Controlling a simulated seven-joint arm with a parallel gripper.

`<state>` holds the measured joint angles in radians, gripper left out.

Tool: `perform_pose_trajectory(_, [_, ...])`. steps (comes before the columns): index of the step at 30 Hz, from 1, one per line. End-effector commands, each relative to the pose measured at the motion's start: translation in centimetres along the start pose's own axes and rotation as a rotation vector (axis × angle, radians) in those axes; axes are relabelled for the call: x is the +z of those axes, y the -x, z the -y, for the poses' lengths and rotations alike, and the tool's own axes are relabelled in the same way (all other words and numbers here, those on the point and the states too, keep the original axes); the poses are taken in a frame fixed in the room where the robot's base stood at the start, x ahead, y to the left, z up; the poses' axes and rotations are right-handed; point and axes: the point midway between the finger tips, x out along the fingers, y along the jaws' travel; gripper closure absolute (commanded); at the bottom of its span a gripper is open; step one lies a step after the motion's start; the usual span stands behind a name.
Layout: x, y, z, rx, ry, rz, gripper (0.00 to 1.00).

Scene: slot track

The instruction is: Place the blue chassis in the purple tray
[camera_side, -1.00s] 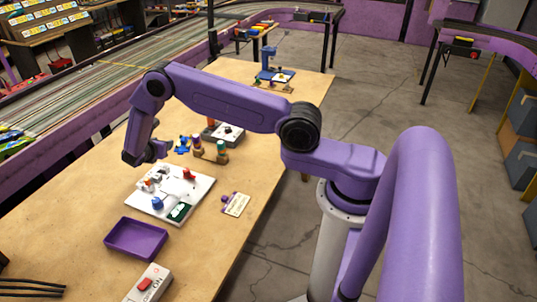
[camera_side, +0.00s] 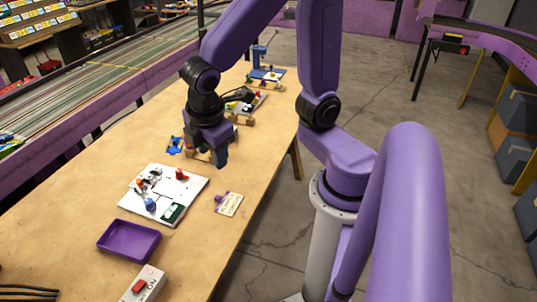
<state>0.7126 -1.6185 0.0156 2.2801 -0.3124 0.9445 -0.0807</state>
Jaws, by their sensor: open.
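The purple tray (camera_side: 129,241) lies on the wooden table at the near left and looks empty. A small rounded blue piece (camera_side: 151,204) sits on the near left part of a white board (camera_side: 190,189). Another blue piece (camera_side: 174,146) lies on the table beyond the board. I cannot tell for sure which of the two is the blue chassis. My gripper (camera_side: 214,157) is open and points down over the table, beyond the white board and right of the farther blue piece. It hides most of a small wooden rack (camera_side: 194,156).
A red piece (camera_side: 182,174) and white parts stand on the board. A tag (camera_side: 230,204) lies right of it. A grey box with a red switch (camera_side: 143,284) is near the tray. Slot track (camera_side: 70,110) runs along the left. Bare table (camera_side: 55,225) lies left of the tray.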

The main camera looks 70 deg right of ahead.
Motion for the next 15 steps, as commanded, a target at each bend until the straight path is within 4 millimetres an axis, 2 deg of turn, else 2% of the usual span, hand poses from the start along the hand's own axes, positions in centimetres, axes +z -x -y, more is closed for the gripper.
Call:
perform_pose_trajectory(1, [1.1, 0.7, 1.9, -0.033, -0.014, -0.039, 0.52])
perform_pose_trajectory(3, [2.5, 1.4, 4.4, -0.085, -0.038, -0.078, 0.52])
perform_pose_trajectory(6, [4.2, 2.0, 7.2, -0.150, -0.063, -0.120, 0.52])
perform_pose_trajectory(10, [5.7, 2.4, 9.5, -0.206, -0.081, -0.151, 0.52])
perform_pose_trajectory(11, [5.8, 2.5, 9.8, -0.214, -0.084, -0.155, 0.59])
perform_pose_trajectory(12, [6.0, 2.5, 10.1, -0.222, -0.088, -0.158, 0.72])
perform_pose_trajectory(15, [6.2, 2.6, 10.4, -0.230, -0.090, -0.161, 0.74])
